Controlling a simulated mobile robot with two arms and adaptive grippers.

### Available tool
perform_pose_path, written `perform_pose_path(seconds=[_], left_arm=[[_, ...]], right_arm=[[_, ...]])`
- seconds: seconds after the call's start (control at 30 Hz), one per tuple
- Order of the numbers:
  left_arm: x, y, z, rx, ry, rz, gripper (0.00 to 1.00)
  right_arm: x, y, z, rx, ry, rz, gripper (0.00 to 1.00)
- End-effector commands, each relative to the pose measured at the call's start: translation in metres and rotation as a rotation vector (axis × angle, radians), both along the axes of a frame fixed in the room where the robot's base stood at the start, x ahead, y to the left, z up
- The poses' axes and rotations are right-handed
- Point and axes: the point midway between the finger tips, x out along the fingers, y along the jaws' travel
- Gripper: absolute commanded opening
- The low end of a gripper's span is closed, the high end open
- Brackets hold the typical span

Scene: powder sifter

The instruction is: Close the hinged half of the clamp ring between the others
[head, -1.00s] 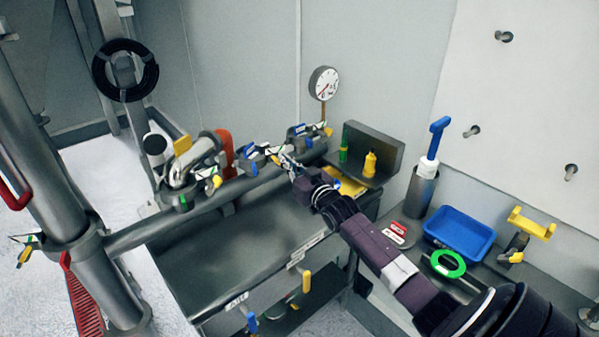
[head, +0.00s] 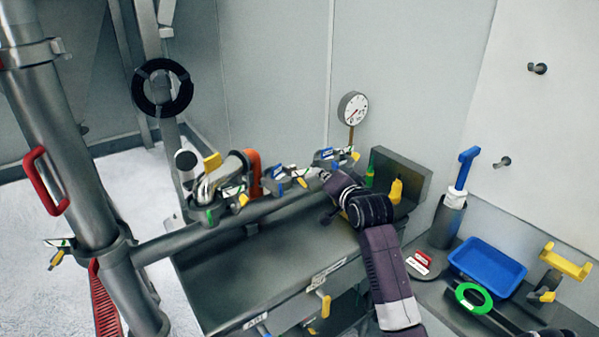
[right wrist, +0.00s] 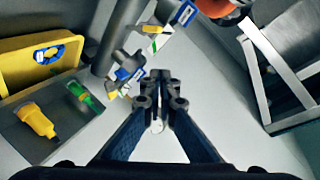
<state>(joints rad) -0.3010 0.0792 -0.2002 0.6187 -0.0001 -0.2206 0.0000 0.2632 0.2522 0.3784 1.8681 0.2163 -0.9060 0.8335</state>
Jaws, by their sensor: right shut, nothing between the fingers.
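Several clamp rings with coloured parts sit in a row along a grey pipe. The middle clamp ring (head: 280,183) has blue and yellow parts; how far its hinged half stands open is too small to tell. The left clamp ring (head: 228,203) has a green part, and the right clamp ring (head: 328,159) a blue one. My right gripper (head: 318,174) is shut and empty, just right of the middle ring and below the right one. In the right wrist view its fingertips (right wrist: 161,80) meet beside a blue-marked clamp part (right wrist: 127,73); contact cannot be told. My left gripper is out of view.
A pressure gauge (head: 352,107) stands behind the pipe. An orange part (head: 252,172) rises between the left and middle rings. A blue tray (head: 488,265) and green ring (head: 473,297) lie on the right bench.

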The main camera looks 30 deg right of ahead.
Motion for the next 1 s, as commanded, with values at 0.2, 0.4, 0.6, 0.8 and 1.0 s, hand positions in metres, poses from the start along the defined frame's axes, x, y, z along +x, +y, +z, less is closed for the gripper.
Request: perform_pose_path(seconds=[0.2, 0.4, 0.6, 0.8, 1.0], left_arm=[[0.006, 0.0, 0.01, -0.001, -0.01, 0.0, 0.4], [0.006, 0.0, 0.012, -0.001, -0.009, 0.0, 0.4], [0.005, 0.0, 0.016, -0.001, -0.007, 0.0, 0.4], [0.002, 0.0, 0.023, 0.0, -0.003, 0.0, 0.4], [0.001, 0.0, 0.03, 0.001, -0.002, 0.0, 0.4]], right_arm=[[-0.013, 0.028, 0.014, 0.472, 0.037, -0.129, 0.0], [-0.021, 0.044, 0.014, 0.663, 0.07, -0.183, 0.0], [-0.013, 0.043, 0.008, 0.679, 0.077, -0.189, 0.0], [0.012, 0.038, -0.006, 0.678, 0.078, -0.188, 0.0], [0.038, 0.033, -0.021, 0.676, 0.078, -0.187, 0.0]])
